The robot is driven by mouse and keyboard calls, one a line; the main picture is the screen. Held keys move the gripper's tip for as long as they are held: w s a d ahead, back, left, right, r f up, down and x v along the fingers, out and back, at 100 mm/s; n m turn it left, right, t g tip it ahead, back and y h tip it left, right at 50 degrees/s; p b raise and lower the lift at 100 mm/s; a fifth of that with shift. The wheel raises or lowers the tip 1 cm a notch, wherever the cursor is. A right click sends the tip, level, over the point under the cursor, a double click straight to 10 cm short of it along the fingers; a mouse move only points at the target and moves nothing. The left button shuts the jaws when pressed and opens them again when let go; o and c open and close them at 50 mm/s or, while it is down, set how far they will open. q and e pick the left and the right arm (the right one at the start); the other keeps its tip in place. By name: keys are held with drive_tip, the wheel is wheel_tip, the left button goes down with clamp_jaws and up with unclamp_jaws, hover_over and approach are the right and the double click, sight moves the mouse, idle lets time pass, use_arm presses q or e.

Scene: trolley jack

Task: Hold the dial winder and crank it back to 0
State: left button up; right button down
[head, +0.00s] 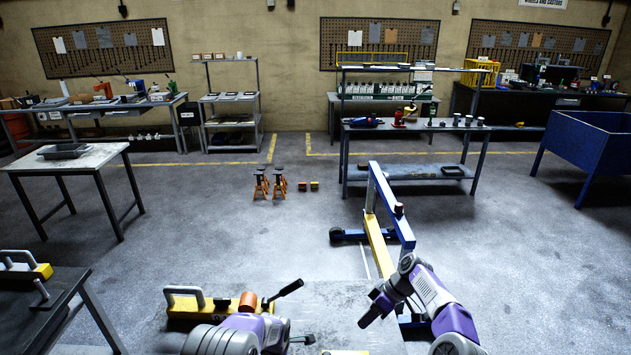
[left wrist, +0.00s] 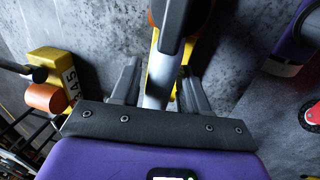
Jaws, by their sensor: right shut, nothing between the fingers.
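A yellow dial winder (head: 188,309) with a grey carry handle, an orange cylinder (head: 248,301) and a black-gripped crank (head: 285,292) stands low in front of me. In the left wrist view a yellow body with digits (left wrist: 52,65) and an orange cylinder shows at the left edge. My left gripper (left wrist: 160,78) has its fingers apart on either side of a pale bar (left wrist: 158,82) with yellow edges; I cannot tell whether they touch it. In the head view my left arm hides most of that gripper. My right gripper (head: 372,310) is shut and empty, right of the crank and apart from it.
A blue and yellow hoist frame (head: 381,205) stands ahead, beyond my right arm. A dark bench (head: 65,297) with another yellow handled device (head: 24,269) is at the left. Orange stands (head: 270,183) sit on the floor farther back. Open floor lies between.

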use_arm(q)
drive_tip(key=o, duration=0.3)
drive_tip(key=shift+r, duration=0.1)
